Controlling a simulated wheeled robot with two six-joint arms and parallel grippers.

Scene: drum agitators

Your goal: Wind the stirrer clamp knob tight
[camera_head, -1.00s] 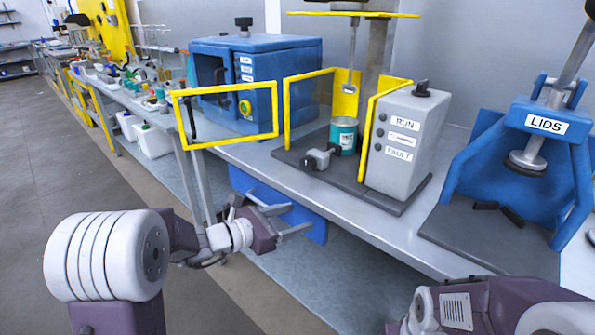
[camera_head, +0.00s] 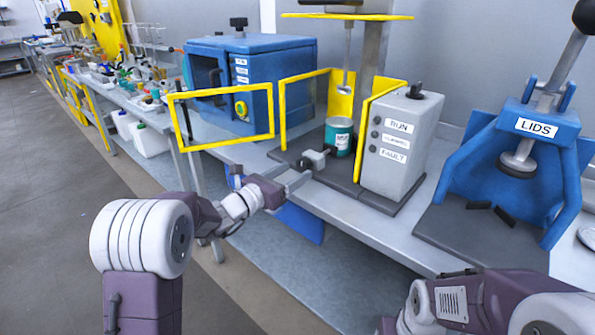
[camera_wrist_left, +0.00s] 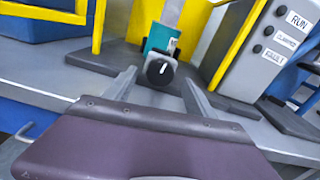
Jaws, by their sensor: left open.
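The clamp knob (camera_head: 307,164) is dark and sits on a grey clamp block (camera_head: 318,157) at the front of the stirrer base, beside a teal can (camera_head: 338,136). In the left wrist view the round black knob (camera_wrist_left: 160,71) faces me with a white mark on it. My left gripper (camera_head: 297,172) is open, its fingers pointing at the knob. In the left wrist view the two fingers (camera_wrist_left: 158,85) stand either side of the knob, which looks a little beyond their tips; whether they touch it I cannot tell. My right arm shows at the lower right, its gripper out of frame.
A yellow guard frame (camera_head: 225,143) stands open left of the stirrer. The grey control box (camera_head: 402,145) with RUN and FAULT labels stands right of the can. A blue lid press (camera_head: 540,150) is farther right. The bench's front edge (camera_head: 365,235) runs below.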

